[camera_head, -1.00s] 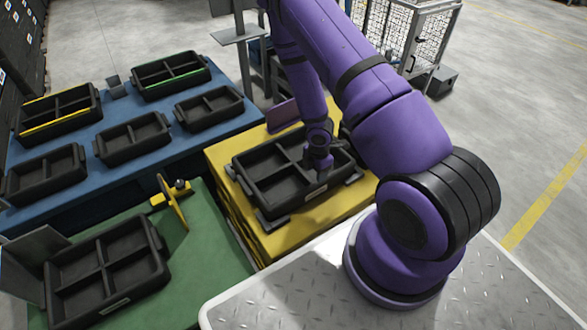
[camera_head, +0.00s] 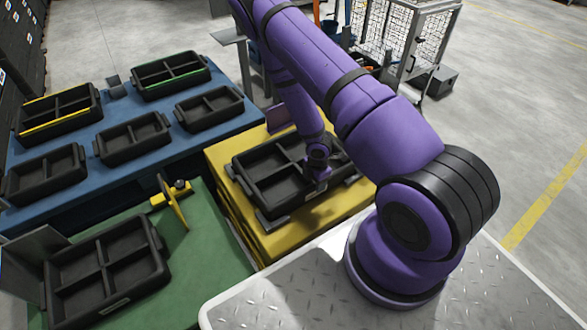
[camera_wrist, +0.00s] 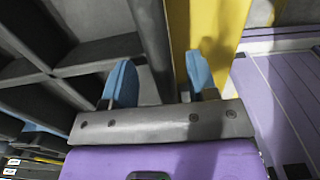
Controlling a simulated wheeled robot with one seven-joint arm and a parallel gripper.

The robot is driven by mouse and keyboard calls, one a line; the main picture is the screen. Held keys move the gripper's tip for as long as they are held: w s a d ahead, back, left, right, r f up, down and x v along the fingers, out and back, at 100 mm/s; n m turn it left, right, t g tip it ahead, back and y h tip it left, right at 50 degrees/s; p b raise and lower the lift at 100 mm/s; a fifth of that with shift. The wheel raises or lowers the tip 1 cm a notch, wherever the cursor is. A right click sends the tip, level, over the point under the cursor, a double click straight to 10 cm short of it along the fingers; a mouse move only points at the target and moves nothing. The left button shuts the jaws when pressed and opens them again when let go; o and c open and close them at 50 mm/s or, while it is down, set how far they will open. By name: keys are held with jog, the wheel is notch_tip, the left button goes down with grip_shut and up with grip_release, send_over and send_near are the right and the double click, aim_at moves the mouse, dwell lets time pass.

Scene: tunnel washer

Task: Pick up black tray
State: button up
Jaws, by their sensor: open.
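A black tray (camera_head: 246,182) with several compartments lies on the yellow table (camera_head: 222,152). My purple arm reaches over it from the right, and my gripper is low at the tray's near right side, mostly hidden by the wrist in the head view. In the wrist view my gripper (camera_wrist: 160,80) is open, with two blue fingertips apart. The black tray's rim (camera_wrist: 152,45) runs between the fingers, and its compartments show at the left. Whether the fingers touch the rim I cannot tell.
Several other black trays (camera_head: 133,137) lie on the blue table (camera_head: 90,200) at the left. Another large black tray (camera_head: 108,272) sits on the green table (camera_head: 215,262) at the near left. A yellow upright plate (camera_head: 172,202) stands between. Open floor lies at the right.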

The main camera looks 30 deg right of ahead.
jog(key=shift+f, duration=0.25)
dwell(0.4)
jog(key=c, duration=0.9)
grip_shut()
jog(key=shift+r, duration=0.1)
